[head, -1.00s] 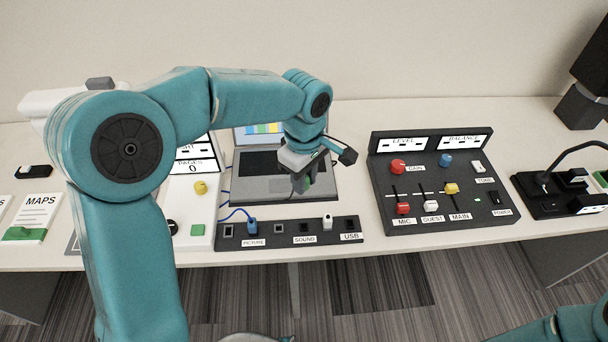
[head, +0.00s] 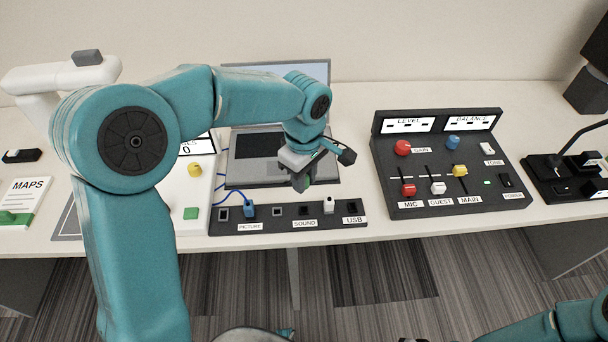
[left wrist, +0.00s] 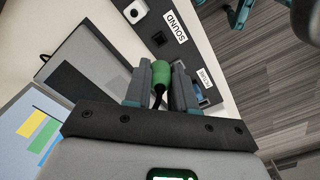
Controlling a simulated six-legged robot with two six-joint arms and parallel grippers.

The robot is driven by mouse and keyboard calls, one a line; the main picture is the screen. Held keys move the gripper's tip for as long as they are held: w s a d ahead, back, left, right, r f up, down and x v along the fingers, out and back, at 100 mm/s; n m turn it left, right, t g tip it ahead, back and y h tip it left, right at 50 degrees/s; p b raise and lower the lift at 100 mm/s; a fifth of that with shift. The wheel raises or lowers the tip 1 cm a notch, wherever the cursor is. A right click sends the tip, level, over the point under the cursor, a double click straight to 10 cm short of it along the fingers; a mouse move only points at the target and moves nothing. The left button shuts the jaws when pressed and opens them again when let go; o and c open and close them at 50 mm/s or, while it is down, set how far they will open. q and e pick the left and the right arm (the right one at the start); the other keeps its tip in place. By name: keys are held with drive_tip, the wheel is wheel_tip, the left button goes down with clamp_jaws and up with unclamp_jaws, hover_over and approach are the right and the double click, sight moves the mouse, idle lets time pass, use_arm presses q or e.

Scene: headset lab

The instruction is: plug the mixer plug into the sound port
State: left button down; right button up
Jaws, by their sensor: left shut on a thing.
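My left gripper (head: 303,184) is shut on the mixer plug, which is green (left wrist: 161,74). In the left wrist view the plug sits between the two fingers (left wrist: 160,92), with a dark cable behind it. Its tip points toward the sound port (left wrist: 160,39), a dark square hole beside the SOUND label (left wrist: 174,27). A gap shows between tip and port. In the head view the gripper hangs just above and behind the port strip (head: 232,228), over the sound port (head: 304,211).
A laptop (head: 240,170) stands behind the strip. The mixer panel (head: 440,165) is to the right. Bare table lies between strip and mixer.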

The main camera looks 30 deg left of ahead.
use_arm(q)
wheel_tip(320, 180, down, 7)
drive_tip(key=b, duration=0.6)
drive_tip(key=shift+f, duration=0.15)
drive_tip(key=shift+f+b, duration=0.95)
drive_tip(key=shift+f, duration=0.1)
idle(1.5)
drive_tip(key=c, duration=0.9)
unclamp_jaws()
drive_tip(key=shift+o, duration=0.2)
wheel_tip(320, 180, up, 16)
drive_tip(key=p, duration=0.3)
drive_tip(key=shift+r, duration=0.2)
